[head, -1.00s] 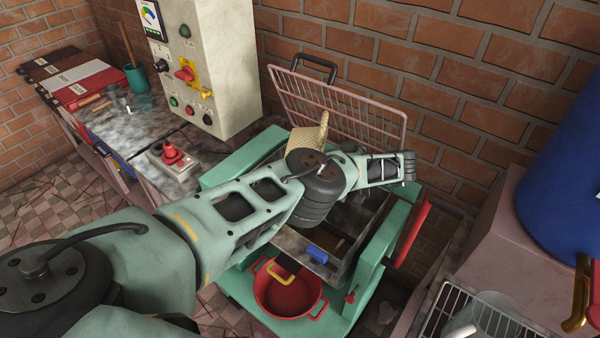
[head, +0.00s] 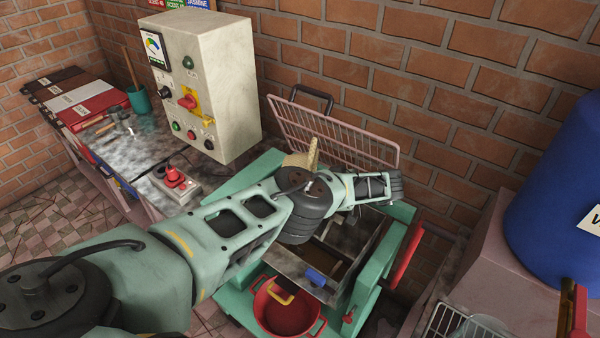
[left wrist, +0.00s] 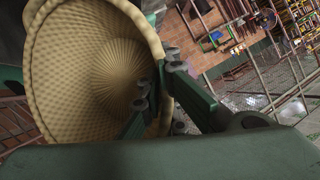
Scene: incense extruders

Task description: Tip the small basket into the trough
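The small basket is a tan woven bowl, and in the left wrist view (left wrist: 95,65) I look into its open inside, which looks empty. My left gripper (left wrist: 163,95) is closed on its rim, one finger inside and one outside. In the head view only a part of the basket (head: 301,158) shows above and behind my left arm, standing on edge. The trough (head: 292,267) is the grey metal open box in the green machine, below my arm. My arm covers much of it, and my left fingers are hidden there. My right gripper is not in view.
A pink wire guard (head: 340,135) stands raised behind the trough. A red pot (head: 288,312) sits in front of it. A control box (head: 205,85) stands on the bench at left, and a blue barrel (head: 555,170) at right.

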